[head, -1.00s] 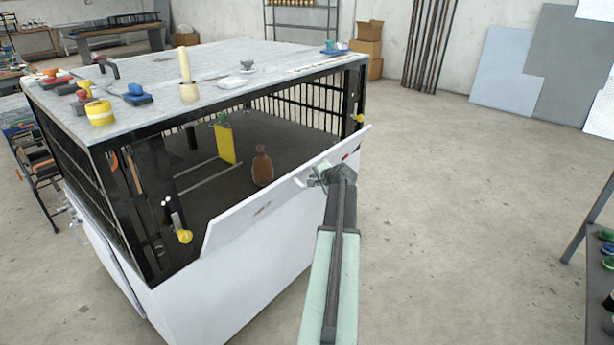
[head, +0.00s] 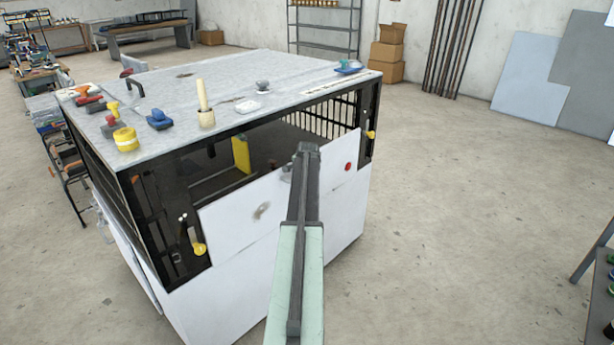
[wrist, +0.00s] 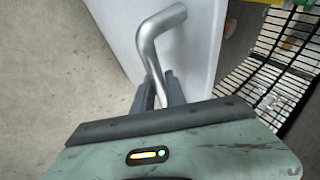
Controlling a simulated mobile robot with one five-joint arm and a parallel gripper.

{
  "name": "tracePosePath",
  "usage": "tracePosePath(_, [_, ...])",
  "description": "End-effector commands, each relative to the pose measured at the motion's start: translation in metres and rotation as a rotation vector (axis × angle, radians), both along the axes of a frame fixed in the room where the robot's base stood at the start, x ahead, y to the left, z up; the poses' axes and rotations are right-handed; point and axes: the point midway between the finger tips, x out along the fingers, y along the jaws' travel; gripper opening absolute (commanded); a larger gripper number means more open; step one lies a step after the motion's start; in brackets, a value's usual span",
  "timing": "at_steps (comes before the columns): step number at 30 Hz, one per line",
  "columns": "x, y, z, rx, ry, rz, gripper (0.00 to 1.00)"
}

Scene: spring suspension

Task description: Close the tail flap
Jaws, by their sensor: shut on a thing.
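The tail flap (head: 235,222) is a white panel on the front of the box. It stands raised and close to upright, with a dark opening above its top edge. Whether it touches the frame posts is unclear. A bent silver handle (wrist: 152,42) on the flap shows in the wrist view. My gripper (wrist: 160,92) is shut on this handle, its dark fingers on either side of the bar. In the head view my arm hides most of the handle and the fingers. A yellow latch (head: 199,249) sits at the left post and another yellow latch (head: 370,135) at the right post.
The grey box top (head: 285,75) carries a candle-like stick (head: 204,104), a yellow tape roll (head: 125,139) and several tools. A yellow panel (head: 241,155) stands inside. Floor to the right is open; a shelf stands at the far right edge.

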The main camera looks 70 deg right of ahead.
Motion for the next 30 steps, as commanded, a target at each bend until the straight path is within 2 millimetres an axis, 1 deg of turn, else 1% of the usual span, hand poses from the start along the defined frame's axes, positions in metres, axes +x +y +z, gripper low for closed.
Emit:
tracePosePath(1, [0.006,0.000,0.001,-0.002,-0.012,0.002,0.00])
tracePosePath(10, [0.000,-0.006,0.003,-0.007,-0.015,-0.007,0.00])
tracePosePath(11, [0.000,-0.006,0.003,-0.007,-0.016,-0.006,0.25])
tracePosePath(12, [-0.001,-0.007,0.003,-0.007,-0.015,-0.008,0.36])
tracePosePath(13, [-0.002,-0.007,0.003,-0.007,-0.014,-0.008,0.38])
tracePosePath(30, [-0.008,-0.008,0.002,-0.006,-0.008,-0.013,0.38])
